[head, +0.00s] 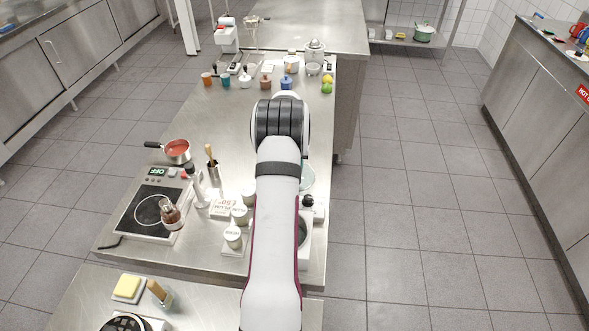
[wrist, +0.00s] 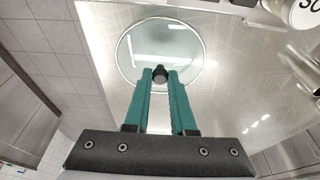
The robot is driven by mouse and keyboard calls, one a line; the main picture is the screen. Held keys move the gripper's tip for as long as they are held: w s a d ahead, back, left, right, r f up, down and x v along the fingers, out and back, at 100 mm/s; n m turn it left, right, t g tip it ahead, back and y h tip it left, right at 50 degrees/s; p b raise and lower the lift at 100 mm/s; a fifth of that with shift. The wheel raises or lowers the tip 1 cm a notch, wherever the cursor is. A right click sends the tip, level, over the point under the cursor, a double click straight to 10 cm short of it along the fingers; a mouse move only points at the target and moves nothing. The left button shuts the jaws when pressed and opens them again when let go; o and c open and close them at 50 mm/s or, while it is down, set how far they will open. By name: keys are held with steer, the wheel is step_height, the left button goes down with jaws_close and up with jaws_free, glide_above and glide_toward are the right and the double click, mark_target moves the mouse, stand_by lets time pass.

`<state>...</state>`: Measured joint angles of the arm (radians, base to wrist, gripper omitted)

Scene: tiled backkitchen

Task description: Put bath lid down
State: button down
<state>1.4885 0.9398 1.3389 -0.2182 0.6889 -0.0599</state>
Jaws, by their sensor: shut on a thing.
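The bath lid (wrist: 160,38) is a round clear glass disc with a thin metal rim and a black knob (wrist: 160,73) at its middle. In the wrist view my gripper (wrist: 160,77) has its two teal fingers closed on the knob from either side. The lid is over the bare steel counter near its edge; how high is hard to tell. In the head view a sliver of the lid (head: 308,178) shows right of my arm, which hides my gripper. A round steel opening (head: 304,232), perhaps the bath, is partly hidden by my arm.
The steel counter (head: 215,125) has free room left of my arm. A hotplate (head: 152,212) with a bottle, a red-filled pan (head: 177,151), and white jars (head: 234,238) stand left of the arm. Several small pots (head: 265,82) line the far end. Tiled floor lies to the right.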

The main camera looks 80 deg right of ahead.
steer(key=shift+f, duration=0.65)
steer(key=c, duration=0.8)
jaws_free()
steer(key=shift+f, duration=0.15)
steer(key=shift+o, duration=0.2)
